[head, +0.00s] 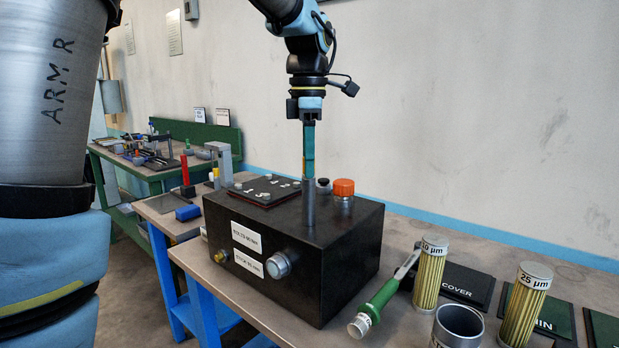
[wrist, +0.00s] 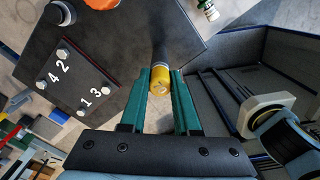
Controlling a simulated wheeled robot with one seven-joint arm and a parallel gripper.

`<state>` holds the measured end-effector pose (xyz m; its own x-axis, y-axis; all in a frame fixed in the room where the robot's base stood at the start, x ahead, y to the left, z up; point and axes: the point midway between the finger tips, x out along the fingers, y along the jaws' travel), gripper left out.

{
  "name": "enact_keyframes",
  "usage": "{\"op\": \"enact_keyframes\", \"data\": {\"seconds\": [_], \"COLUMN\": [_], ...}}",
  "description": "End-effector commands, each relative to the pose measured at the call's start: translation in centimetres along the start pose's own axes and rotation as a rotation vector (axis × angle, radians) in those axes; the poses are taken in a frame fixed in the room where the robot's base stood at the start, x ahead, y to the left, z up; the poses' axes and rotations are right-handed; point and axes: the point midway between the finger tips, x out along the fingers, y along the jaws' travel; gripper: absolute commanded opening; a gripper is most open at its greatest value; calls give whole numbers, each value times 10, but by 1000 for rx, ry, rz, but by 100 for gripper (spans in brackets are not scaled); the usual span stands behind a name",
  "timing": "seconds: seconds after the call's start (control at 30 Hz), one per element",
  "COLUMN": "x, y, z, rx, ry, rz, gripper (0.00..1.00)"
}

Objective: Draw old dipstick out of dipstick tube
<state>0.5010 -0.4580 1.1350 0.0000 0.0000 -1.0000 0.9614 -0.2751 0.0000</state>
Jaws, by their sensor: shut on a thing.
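The dipstick tube (head: 309,205) is a grey upright pipe at the front edge of a black box's top. It also shows in the wrist view (wrist: 166,51) just beyond my fingertips. My gripper (head: 309,168) points straight down above the tube, its green fingers ending close to the tube's mouth. In the wrist view my gripper (wrist: 161,74) is shut on the yellow round head of the old dipstick (wrist: 160,88). The head sits between both fingers, in line with the tube. The rest of the dipstick is hidden, and I cannot tell how much is inside the tube.
The black box (head: 300,262) carries a bolted plate (head: 264,190) and an orange cap (head: 344,187). To its right on the bench are a green-handled tool (head: 378,300), pleated filters (head: 430,273), a metal cup (head: 458,325) and dark mats. A green bench stands behind left.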

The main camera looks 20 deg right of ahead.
Motion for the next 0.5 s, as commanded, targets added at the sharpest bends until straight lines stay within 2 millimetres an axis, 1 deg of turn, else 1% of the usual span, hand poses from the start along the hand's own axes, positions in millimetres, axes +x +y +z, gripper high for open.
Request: {"op": "enact_keyframes", "data": {"seconds": [0.17,0.5], "x": [-5,-22], "y": [0,0], "z": [0,0], "rx": [0,0], "ry": [0,0], "rz": [0,0], "gripper": [0,0]}}
